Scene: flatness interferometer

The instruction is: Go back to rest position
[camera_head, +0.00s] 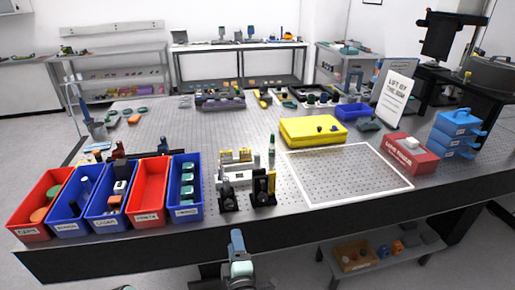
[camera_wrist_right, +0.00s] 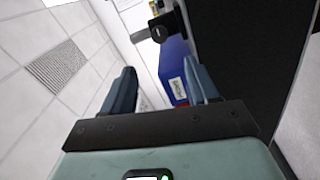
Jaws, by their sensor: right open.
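My right gripper (camera_head: 237,238) is at the bottom centre of the head view, in front of the table's near edge and apart from the bins. In the right wrist view its two dark fingers (camera_wrist_right: 160,88) stand apart with nothing held between them. A blue labelled bin (camera_wrist_right: 174,72) shows beyond the fingers. My left gripper does not show in either view.
The perforated table (camera_head: 255,215) carries red and blue bins (camera_head: 187,210) at the near left. Black optic mounts (camera_head: 229,198), a yellow tray (camera_head: 297,135) and a red box (camera_head: 408,160) stand on it. A white-outlined area (camera_head: 345,172) is clear. A low shelf (camera_head: 385,270) is at lower right.

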